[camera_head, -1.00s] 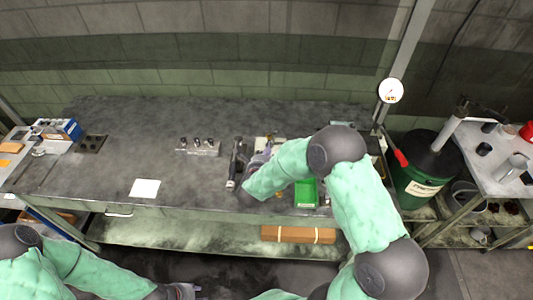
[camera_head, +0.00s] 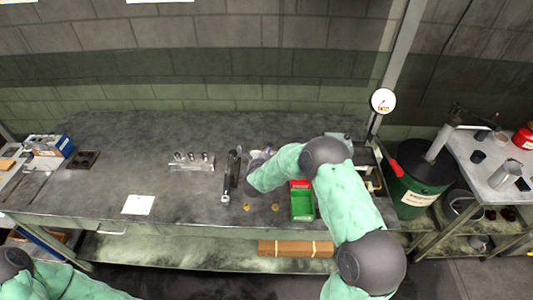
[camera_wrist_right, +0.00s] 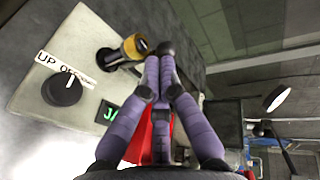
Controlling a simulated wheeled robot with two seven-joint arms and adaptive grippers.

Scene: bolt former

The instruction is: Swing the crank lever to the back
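My right gripper (camera_head: 260,157) is over the bench, just right of a dark upright device with a silver foot (camera_head: 231,172). In the right wrist view its purple fingers (camera_wrist_right: 160,55) are drawn together at the tips. The tips are beside a yellow and black cylindrical part (camera_wrist_right: 128,50) on a grey panel; I cannot tell whether they touch it. I cannot clearly make out the crank lever. My left gripper is out of view; only its arm shows at the lower left.
The panel carries a black knob (camera_wrist_right: 62,88), a white label (camera_wrist_right: 62,68) and a green display (camera_wrist_right: 108,113). A rack with cylinders (camera_head: 192,163) and a white paper (camera_head: 138,204) are left.

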